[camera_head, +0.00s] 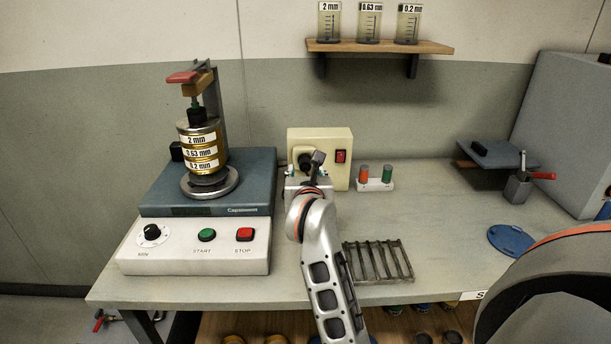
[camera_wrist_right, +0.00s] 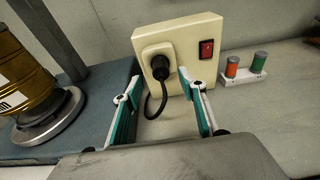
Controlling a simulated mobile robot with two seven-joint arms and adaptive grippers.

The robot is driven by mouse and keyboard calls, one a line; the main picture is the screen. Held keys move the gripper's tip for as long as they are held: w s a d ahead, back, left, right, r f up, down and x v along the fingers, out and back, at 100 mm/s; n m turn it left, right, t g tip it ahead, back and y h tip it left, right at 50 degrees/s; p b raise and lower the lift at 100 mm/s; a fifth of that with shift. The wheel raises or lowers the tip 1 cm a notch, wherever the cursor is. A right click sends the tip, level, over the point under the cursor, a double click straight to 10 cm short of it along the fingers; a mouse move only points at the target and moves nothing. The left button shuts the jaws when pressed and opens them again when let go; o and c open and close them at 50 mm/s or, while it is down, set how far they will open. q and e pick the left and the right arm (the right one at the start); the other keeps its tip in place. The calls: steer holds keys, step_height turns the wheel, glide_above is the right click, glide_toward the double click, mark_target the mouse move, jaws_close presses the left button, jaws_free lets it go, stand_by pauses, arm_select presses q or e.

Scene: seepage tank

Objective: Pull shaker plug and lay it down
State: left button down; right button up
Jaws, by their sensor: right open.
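The black shaker plug (camera_wrist_right: 160,68) sits in the socket of a cream power box (camera_wrist_right: 205,35) that stands on the bench against the wall. Its black cable (camera_wrist_right: 158,100) hangs down in front of the box. In the head view the box (camera_head: 340,142) also shows, with the plug (camera_head: 304,160) partly hidden by my right wrist. My right gripper (camera_wrist_right: 165,88) is open and empty, with its green-lined fingers on either side of the cable, in front of the plug. In the head view my right gripper (camera_head: 305,182) is mostly covered by its own wrist. My left gripper is out of view.
The shaker (camera_head: 207,182) with its labelled sieve stack (camera_head: 200,148) stands left of the power box. A small holder with red and green pieces (camera_head: 375,180) is to the right. A slatted grey rack (camera_head: 377,262) lies in front. Bench space (camera_head: 440,205) farther right is clear.

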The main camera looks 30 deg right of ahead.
mark_target(306, 166)
steer(key=x, duration=0.5)
steer(key=shift+w+d+f, duration=0.1)
steer(key=shift+w+d, duration=0.1)
steer(key=shift+w, duration=0.05)
steer(key=c, duration=1.1)
jaws_close()
